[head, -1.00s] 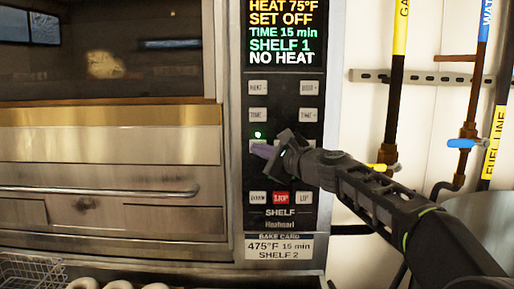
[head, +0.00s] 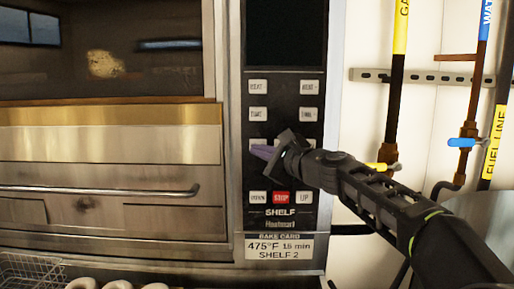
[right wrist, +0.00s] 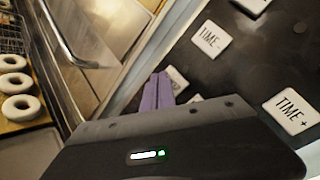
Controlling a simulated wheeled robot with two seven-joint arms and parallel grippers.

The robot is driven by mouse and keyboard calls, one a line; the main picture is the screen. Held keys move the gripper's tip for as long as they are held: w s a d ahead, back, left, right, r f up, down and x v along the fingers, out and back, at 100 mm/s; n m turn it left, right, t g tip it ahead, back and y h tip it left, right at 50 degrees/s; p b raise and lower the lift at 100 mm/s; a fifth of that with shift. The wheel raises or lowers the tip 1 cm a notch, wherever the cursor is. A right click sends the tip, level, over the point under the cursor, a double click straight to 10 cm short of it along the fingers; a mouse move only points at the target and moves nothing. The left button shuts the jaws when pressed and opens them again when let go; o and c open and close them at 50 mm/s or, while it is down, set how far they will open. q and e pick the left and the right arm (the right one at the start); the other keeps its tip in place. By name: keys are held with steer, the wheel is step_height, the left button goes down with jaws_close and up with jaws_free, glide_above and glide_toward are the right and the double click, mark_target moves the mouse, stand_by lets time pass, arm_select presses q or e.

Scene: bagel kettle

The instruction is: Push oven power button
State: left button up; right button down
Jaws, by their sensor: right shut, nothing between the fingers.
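The oven (head: 110,150) fills the left of the head view, with its black control panel (head: 283,225) on its right side. The panel's display (head: 285,35) is dark and blank. My right gripper (head: 262,152) is shut and empty, its purple fingertips at the left button of the third row, largely covering that button. In the right wrist view the purple fingers (right wrist: 157,93) reach a white button (right wrist: 178,78), mostly hidden behind them. I cannot tell whether they touch it. No green light shows above that button. My left gripper is out of view.
Other white buttons surround the fingers, including TIME- (right wrist: 210,40) and TIME+ (right wrist: 291,110). A red STOP button (head: 281,198) sits below. Bagels (head: 115,285) and a wire basket (head: 30,272) are at the lower left. Pipes with valves (head: 463,143) stand at the right.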

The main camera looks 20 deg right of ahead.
steer(key=s+a+b, duration=0.1)
steer(key=s+a, duration=0.1)
steer(key=s, duration=0.3)
steer(key=shift+s+a, duration=0.25)
steer(key=shift+a, duration=0.05)
